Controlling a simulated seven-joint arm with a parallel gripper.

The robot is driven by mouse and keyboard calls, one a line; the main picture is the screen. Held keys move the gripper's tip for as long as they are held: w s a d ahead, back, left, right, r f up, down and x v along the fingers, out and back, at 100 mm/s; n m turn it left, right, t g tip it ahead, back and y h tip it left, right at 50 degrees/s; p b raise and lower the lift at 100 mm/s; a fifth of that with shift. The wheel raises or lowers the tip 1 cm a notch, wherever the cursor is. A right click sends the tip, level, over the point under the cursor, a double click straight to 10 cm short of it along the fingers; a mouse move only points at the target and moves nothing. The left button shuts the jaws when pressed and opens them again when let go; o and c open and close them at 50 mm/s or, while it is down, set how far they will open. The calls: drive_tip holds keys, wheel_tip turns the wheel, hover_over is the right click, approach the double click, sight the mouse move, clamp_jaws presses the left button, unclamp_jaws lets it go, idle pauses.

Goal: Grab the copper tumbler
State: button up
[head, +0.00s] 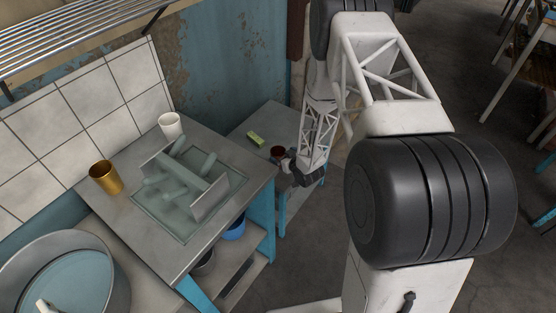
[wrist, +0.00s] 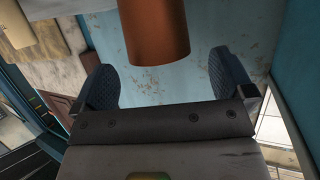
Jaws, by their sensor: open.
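The copper tumbler (wrist: 153,30) shows in the wrist view as a reddish-brown cylinder at the top centre, cut off by the frame. In the head view it is a small dark red-brown shape (head: 278,151) on the lower grey surface, right beside my gripper (head: 284,158). My gripper (wrist: 162,68) is open and its fingers are spread wide. The tumbler lies ahead of the gap between the fingers, roughly centred. No finger visibly touches it. The tumbler's far end is out of the wrist view.
A gold tumbler (head: 106,178) and a white cup (head: 170,125) stand on the grey counter (head: 140,225). A glassy rack (head: 190,180) is between them and the counter's right edge. A small yellow-green item (head: 254,139) lies left of the copper tumbler. A blue wall (head: 225,65) rises behind.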

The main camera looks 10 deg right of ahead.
sight(274, 150)
drive_tip(key=shift+x, duration=2.6)
drive_tip(key=shift+d+f, duration=0.1)
drive_tip(key=shift+d, duration=0.05)
drive_tip(key=c, duration=1)
drive_tip(key=shift+r, duration=1.5)
drive_tip(key=shift+s+r, duration=0.2)
drive_tip(key=shift+r, duration=0.15)
drive_tip(key=s+r, duration=0.1)
drive_tip(key=s, duration=1.4)
drive_tip(key=shift+s+d+r, duration=0.15)
drive_tip(key=shift+s+d, duration=0.15)
drive_tip(key=shift+s, duration=0.05)
